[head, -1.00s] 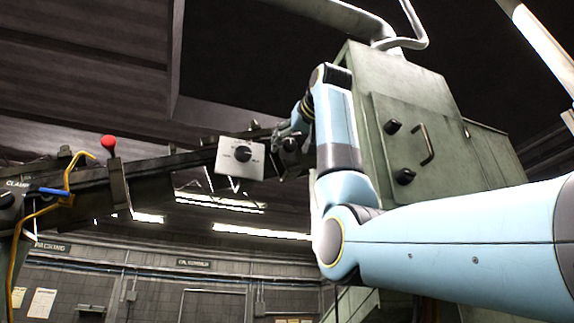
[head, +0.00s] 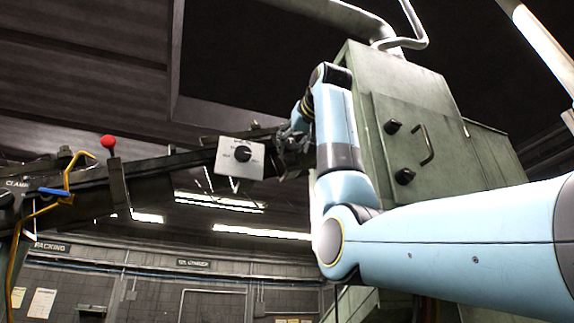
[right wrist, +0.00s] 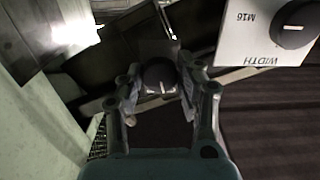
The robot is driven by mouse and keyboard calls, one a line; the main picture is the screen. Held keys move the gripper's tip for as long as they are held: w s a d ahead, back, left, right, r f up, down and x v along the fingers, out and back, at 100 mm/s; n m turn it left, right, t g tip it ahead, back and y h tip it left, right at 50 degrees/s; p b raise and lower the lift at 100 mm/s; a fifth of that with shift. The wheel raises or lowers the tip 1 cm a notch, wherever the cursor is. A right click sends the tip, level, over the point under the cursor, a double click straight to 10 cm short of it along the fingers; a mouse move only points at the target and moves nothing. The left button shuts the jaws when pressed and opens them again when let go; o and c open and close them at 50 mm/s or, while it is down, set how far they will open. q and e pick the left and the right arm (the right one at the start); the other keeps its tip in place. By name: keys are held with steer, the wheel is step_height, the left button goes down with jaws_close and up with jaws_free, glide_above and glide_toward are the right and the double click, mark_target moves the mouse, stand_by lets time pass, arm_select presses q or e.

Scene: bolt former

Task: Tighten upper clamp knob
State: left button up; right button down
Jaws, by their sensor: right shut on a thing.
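My right gripper (right wrist: 160,92) is shut on a round black knob (right wrist: 160,76) with a pale pointer line, seen between its fingers in the right wrist view. In the head view my right gripper (head: 291,137) is at the rail beside the green cabinet, and there it largely hides the knob. The knob's label is not visible, so I cannot read whether it is the upper clamp knob. My left gripper is not in view.
A white dial plate (head: 240,157), marked WIDTH in the right wrist view (right wrist: 265,35), is close beside the gripper. A red-ball lever (head: 108,142) and a CLAMP panel (head: 14,186) are further left. The green cabinet (head: 410,130) stands to the right.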

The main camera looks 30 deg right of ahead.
steer(key=n, duration=0.7)
steer(key=shift+n, duration=0.3)
steer(key=c, duration=0.7)
jaws_free()
steer(key=shift+s, duration=0.1)
steer(key=shift+s+a+f, duration=0.1)
steer(key=shift+s+a, duration=0.05)
steer(key=shift+s, duration=0.2)
steer(key=b+v, duration=0.3)
steer(key=v, duration=0.4)
